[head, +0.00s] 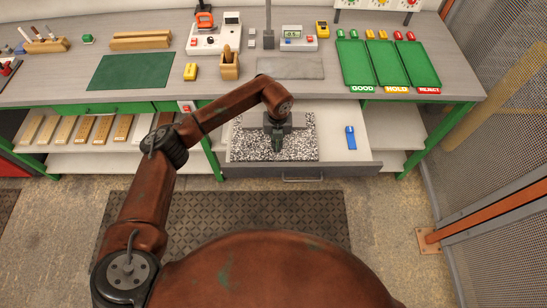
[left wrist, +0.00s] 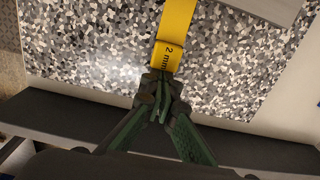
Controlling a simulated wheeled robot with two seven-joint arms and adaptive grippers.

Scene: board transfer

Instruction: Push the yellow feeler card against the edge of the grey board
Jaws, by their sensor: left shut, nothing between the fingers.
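The yellow feeler card (left wrist: 177,22), marked "2 mm", lies on the speckled mat (left wrist: 90,45) in the left wrist view. Its far end runs out of the top of that view, and in the head view my gripper hides it. A grey board (head: 299,120) lies on the mat in the open drawer; part of a grey slab (left wrist: 270,8) shows at the wrist view's top right. My left gripper (left wrist: 163,83) is shut and empty, its tips right at the card's near end; I cannot tell whether they touch. In the head view the left gripper (head: 277,150) points down over the mat. My right gripper is out of view.
The drawer (head: 345,165) is open, with a blue object (head: 351,138) on its bare right side. On the bench above are a green mat (head: 130,72), a wooden holder (head: 229,68), a grey plate (head: 290,68) and green trays (head: 384,66). A mesh fence stands at the right.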

